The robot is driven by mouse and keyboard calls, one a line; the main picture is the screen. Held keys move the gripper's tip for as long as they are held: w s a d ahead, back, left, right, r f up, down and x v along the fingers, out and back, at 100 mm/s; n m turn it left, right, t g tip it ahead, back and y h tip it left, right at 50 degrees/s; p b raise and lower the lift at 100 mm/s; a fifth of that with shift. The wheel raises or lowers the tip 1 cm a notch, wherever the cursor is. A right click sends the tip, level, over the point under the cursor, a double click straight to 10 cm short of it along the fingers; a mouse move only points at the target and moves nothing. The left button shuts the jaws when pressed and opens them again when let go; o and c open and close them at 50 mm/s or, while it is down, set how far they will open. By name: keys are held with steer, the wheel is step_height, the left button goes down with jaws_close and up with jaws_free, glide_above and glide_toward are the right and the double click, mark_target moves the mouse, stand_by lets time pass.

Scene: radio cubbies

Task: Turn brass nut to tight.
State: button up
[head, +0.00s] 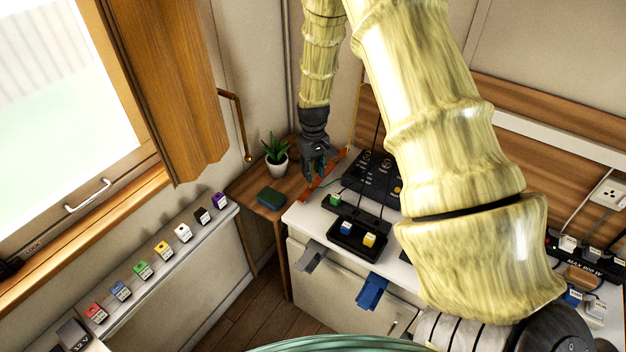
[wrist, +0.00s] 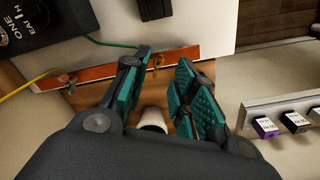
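A copper-coloured bar (wrist: 100,68) runs along the edge of the white counter in the wrist view. It also shows in the head view (head: 325,180). A small brass piece (wrist: 157,59), which looks like the nut, sits at the bar near its right part. My gripper (wrist: 165,62) is open, its teal-padded fingers apart. The brass piece appears between the fingertips, closer to the left one; I cannot tell whether they touch. In the head view my gripper (head: 318,174) points down beside the bar, and the nut cannot be made out there.
A potted plant (head: 276,155) and a dark green block (head: 271,198) stand on the wooden shelf left of my gripper. A black radio box (head: 368,172) is close on the right. Green and yellow wires run near the bar. A black tray (head: 358,238) holds small coloured blocks.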

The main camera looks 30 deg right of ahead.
mark_target(313, 184)
steer(key=shift+f+p, duration=0.7)
steer(key=shift+f, duration=1.9)
jaws_close()
